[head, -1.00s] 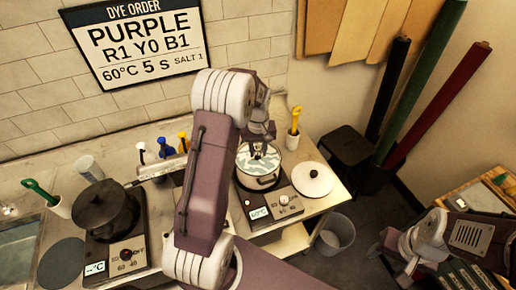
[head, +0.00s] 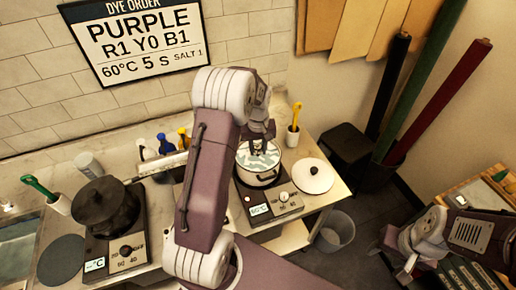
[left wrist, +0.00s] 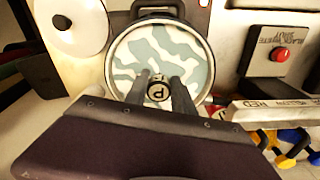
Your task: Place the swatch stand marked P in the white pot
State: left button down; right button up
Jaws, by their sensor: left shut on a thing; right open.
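The white pot (head: 262,177) stands on a hot plate and holds pale, patterned liquid. My left gripper (head: 258,146) is over the pot's mouth, pointing down. In the left wrist view its fingers (left wrist: 158,88) are shut on the swatch stand marked P (left wrist: 158,93), whose round P label shows between them. The stand is inside the outline of the pot's rim (left wrist: 207,62); I cannot tell how deep it is or whether it touches the bottom. My right gripper (head: 407,266) is open and empty at the lower right, away from the pot.
A white lid (head: 313,176) lies right of the pot. A dark pot (head: 104,205) sits on another hot plate at left. A yellow-handled tool (head: 294,116) stands in a cup behind the lid. A bin (head: 336,230) stands below the counter's right end.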

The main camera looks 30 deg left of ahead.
pick_arm(q)
jog(key=c, duration=0.6)
grip_release()
notch_tip(320, 180, up, 7)
jog(key=p, duration=0.6)
dwell(0.4)
